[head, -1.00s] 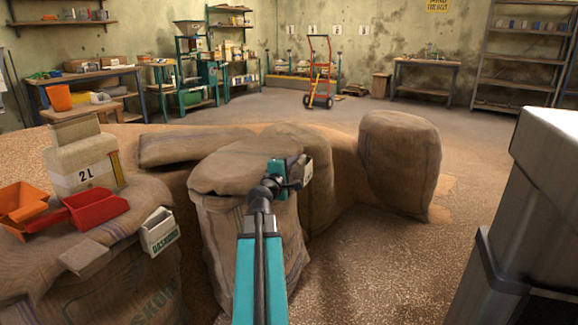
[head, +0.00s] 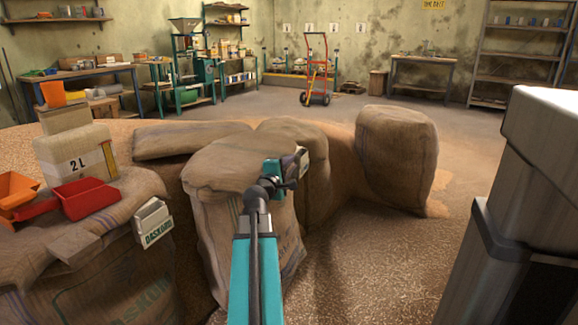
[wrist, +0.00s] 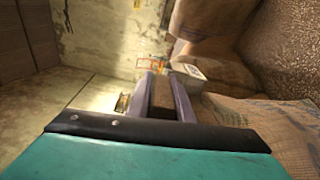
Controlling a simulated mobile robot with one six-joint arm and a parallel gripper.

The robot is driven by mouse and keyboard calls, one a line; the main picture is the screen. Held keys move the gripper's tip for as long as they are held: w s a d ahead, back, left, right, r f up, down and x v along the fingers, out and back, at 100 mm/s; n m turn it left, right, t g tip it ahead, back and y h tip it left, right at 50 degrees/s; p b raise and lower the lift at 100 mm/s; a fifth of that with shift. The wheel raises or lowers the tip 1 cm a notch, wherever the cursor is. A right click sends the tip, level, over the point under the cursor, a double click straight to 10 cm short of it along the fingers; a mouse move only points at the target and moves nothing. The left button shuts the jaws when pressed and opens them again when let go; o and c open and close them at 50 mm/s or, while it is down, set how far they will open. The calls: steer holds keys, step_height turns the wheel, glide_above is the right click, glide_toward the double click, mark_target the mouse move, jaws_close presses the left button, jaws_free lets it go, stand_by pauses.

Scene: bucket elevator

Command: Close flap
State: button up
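My gripper (head: 292,166) is at the end of my teal arm, in front of the middle grain sack in the head view. In the wrist view its two grey fingers (wrist: 165,96) stand apart with something dark brown between them. I cannot tell whether that is a held thing or background. A small pale block shows by the fingertips (wrist: 188,71). A grey metal housing (head: 545,165) stands at the right edge of the head view, apart from my gripper. No flap can be made out in either view.
Several burlap sacks (head: 398,155) stand in front and to the left. The floor (head: 385,265) between sacks and housing is free. A red hand truck (head: 316,70) stands at the back.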

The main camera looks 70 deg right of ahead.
steer(key=o, duration=0.3)
steer(key=shift+w+f, duration=0.3)
steer(key=shift+f, duration=0.15)
steer(key=shift+o, duration=0.2)
steer(key=shift+r, duration=0.1)
steer(key=shift+s+a, duration=0.1)
steer(key=shift+a, duration=0.1)
